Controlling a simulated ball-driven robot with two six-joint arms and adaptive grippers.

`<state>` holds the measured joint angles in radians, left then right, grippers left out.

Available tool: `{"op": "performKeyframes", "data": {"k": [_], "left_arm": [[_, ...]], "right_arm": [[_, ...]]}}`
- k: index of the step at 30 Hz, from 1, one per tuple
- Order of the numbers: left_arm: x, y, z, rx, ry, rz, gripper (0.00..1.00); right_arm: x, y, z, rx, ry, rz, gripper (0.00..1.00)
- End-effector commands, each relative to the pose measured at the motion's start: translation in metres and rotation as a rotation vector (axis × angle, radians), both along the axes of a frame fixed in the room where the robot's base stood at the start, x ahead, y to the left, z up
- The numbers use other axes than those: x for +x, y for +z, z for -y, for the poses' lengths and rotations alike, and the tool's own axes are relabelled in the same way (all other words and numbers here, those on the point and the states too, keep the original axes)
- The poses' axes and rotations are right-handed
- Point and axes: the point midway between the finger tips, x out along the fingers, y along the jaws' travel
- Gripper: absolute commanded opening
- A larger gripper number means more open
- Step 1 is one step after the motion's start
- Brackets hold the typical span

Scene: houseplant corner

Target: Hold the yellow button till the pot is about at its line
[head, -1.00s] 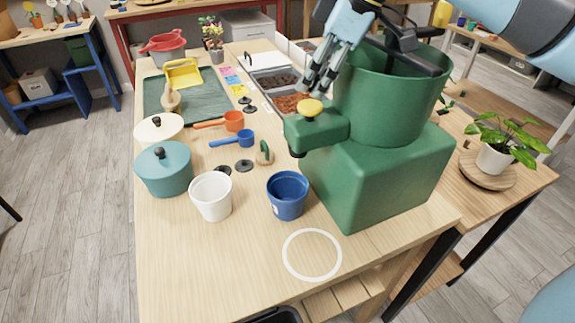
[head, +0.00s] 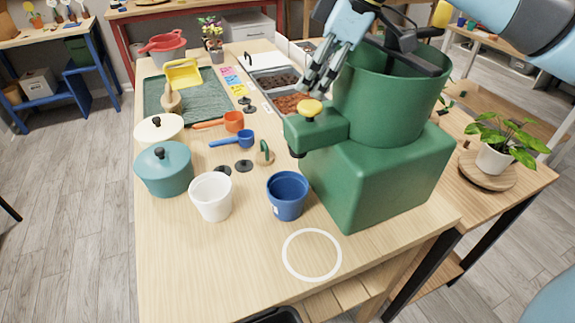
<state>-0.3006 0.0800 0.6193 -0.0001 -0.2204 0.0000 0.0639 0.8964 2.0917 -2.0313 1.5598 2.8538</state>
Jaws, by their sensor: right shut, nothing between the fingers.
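A large green dispenser (head: 385,185) stands at the right side of the wooden table. Its yellow button (head: 310,106) sits on top of the arm that sticks out to the left. My right gripper (head: 306,84) is shut and empty, its fingertips just above the button; whether they touch it I cannot tell. A blue pot (head: 287,196) stands upright on the table in front of the dispenser, not directly under the spout. A white pot (head: 211,196) stands to its left. Any fill line or contents inside the pots cannot be made out. My left gripper is not in view.
A white ring (head: 312,254) marks bare table near the front edge. A teal lidded pot (head: 164,168), a blue scoop (head: 238,139) and an orange scoop (head: 228,121) lie to the left. Trays of soil (head: 275,82) stand behind. A potted plant (head: 494,150) is at the right.

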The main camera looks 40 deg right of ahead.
Motion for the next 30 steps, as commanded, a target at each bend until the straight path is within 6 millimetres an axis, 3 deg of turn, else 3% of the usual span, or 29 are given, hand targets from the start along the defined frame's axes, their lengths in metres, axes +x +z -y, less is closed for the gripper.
{"op": "performKeyframes", "data": {"k": [11,30], "left_arm": [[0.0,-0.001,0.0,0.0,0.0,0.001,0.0],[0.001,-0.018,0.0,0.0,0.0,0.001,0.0]], "right_arm": [[0.0,-0.001,0.0,0.0,0.0,0.0,0.0],[0.0,-0.027,0.0,0.0,-0.001,-0.002,0.0]]}}
